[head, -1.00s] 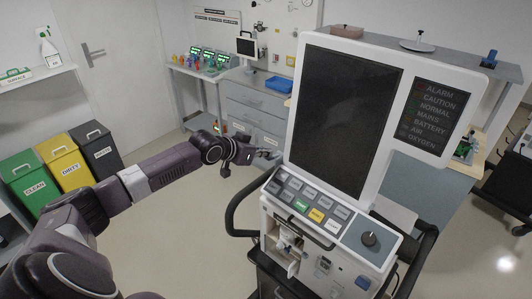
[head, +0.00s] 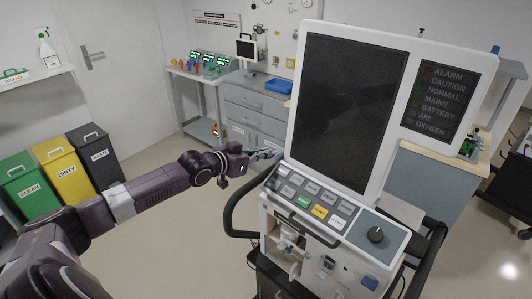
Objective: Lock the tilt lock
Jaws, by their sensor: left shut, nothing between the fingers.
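The ventilator stands at centre right, with a large dark screen (head: 345,110) in a white frame above a sloped button panel (head: 318,205). I cannot make out a tilt lock; it may be hidden behind the screen. My left gripper (head: 268,153) is shut and empty. It is just left of the screen's lower left edge, above the button panel's far left corner. Whether its tips touch the ventilator, I cannot tell. My right gripper is out of view.
A black handle (head: 231,208) curves out at the ventilator's left side, below my left gripper. Green, yellow and grey bins (head: 66,175) stand at the left. A bench with a blue tray (head: 278,86) is behind. The floor between bins and ventilator is clear.

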